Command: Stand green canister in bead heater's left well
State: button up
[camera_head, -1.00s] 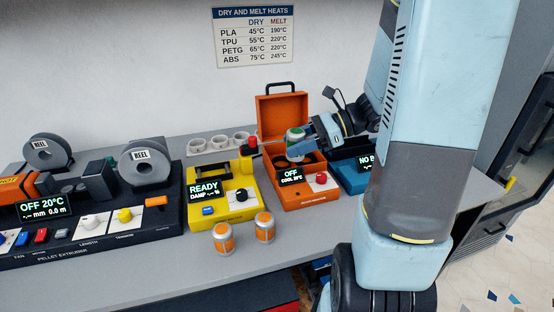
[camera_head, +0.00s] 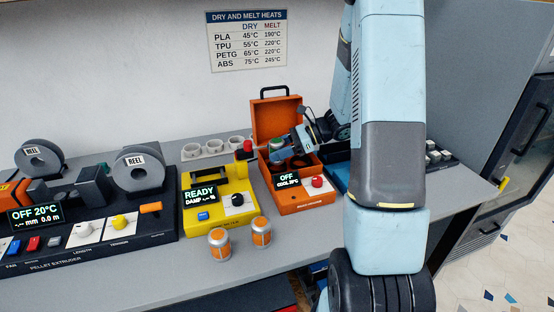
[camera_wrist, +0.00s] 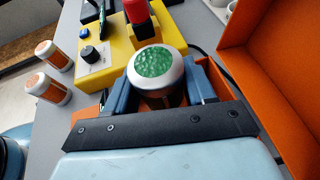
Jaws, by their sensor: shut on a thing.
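The green canister (camera_wrist: 155,67), silver with a textured green top, is held upright between my gripper's two blue fingers in the wrist view. My gripper (camera_head: 279,146) is shut on it. In the head view they are over the left part of the bead heater (camera_head: 307,200), an orange box with its lid open behind and a display reading OFF. The gripper and canister cover the left well, and the canister's lower end is hidden. I cannot tell whether the canister is inside the well or just above it.
A yellow machine (camera_head: 211,221) reading READY stands left of the heater, its red-topped part (camera_head: 246,148) close to the canister. Two orange-and-silver canisters (camera_head: 219,243) (camera_head: 261,233) stand in front. A blue machine (camera_head: 335,177) is at right. White cups (camera_head: 213,147) are behind.

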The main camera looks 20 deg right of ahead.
jog(key=shift+w+f, duration=0.35)
jog(key=shift+f, duration=1.6)
jog(key=shift+f, duration=0.1)
jog(key=o, duration=0.8)
